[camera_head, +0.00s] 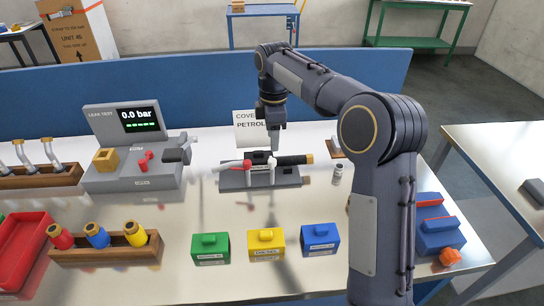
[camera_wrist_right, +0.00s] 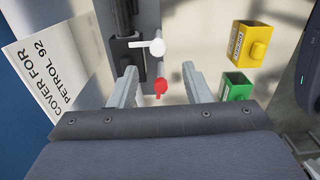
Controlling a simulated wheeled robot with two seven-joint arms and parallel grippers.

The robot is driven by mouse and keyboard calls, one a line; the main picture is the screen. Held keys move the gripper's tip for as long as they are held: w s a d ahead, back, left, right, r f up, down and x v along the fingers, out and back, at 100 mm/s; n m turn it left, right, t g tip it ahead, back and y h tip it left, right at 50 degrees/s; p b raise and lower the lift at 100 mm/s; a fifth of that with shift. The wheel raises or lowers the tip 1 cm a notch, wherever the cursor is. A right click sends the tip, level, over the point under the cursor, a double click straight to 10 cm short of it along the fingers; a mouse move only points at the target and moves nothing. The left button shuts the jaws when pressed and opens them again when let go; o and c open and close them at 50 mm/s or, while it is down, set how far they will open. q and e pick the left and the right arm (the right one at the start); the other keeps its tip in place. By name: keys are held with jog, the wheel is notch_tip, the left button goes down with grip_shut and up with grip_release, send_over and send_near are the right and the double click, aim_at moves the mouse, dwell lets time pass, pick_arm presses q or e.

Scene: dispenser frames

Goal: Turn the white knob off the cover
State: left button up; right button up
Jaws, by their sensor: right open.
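A white knob (camera_head: 272,162) with a short stem is on a dark nozzle-like part with a black grip (camera_head: 292,160). This part lies on a grey fixture (camera_head: 235,181) at the middle of the table. The white knob also shows in the right wrist view (camera_wrist_right: 157,47), beyond my fingertips. A red knob (camera_head: 248,163) sits left of it; it appears between my fingers in the wrist view (camera_wrist_right: 160,86). My right gripper (camera_head: 275,146) is above the fixture, pointing down, open and empty. I cannot tell which piece is the cover. My left gripper is out of view.
A sign reading "COVER FOR PETROL 92" (camera_wrist_right: 38,75) stands behind. A leak tester (camera_head: 130,178) reading 0.0 bar is at left. Green (camera_head: 210,247), yellow (camera_head: 266,242) and blue (camera_head: 320,240) blocks stand in front. A small metal cylinder (camera_head: 337,175) stands to the right.

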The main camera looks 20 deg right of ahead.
aim_at(272, 160)
jog(key=shift+w+f, duration=0.2)
jog(key=shift+f, duration=0.15)
notch_tip(272, 160, down, 7)
jog(key=shift+f, duration=0.2)
grip_shut()
